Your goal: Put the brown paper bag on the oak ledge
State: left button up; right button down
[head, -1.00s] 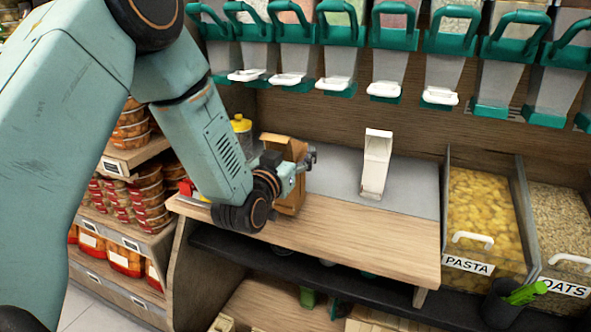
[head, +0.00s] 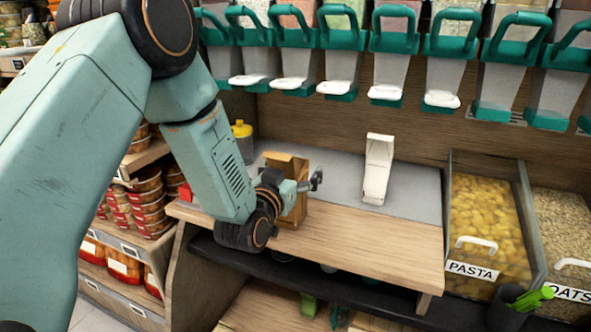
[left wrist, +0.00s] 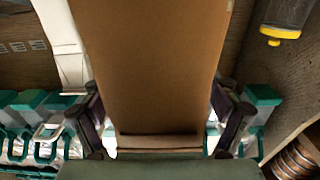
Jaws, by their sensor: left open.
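The brown paper bag (head: 296,212) is upright on the front left part of the oak ledge (head: 370,244). My left gripper (head: 302,186) is at the bag, with its arm coming in from the left and covering part of it. In the left wrist view the bag (left wrist: 155,60) fills the middle, between the spread fingers of my open left gripper (left wrist: 158,112). The bag's base appears to meet the wood, but the contact is partly hidden. My right gripper is not in view.
A white scoop-like stand (head: 377,168) is on the grey surface behind the ledge. A yellow-capped container (head: 242,138) stands behind the bag. The pasta bin (head: 488,215) is at the right, and dispensers (head: 394,40) hang above. The ledge right of the bag is clear.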

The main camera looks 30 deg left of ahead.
pick_arm(q)
jog(key=shift+w, duration=0.1)
jog(key=shift+r, duration=0.25)
jog(key=s+p, duration=0.3)
jog(key=s, duration=0.9)
jog(key=shift+d, duration=0.3)
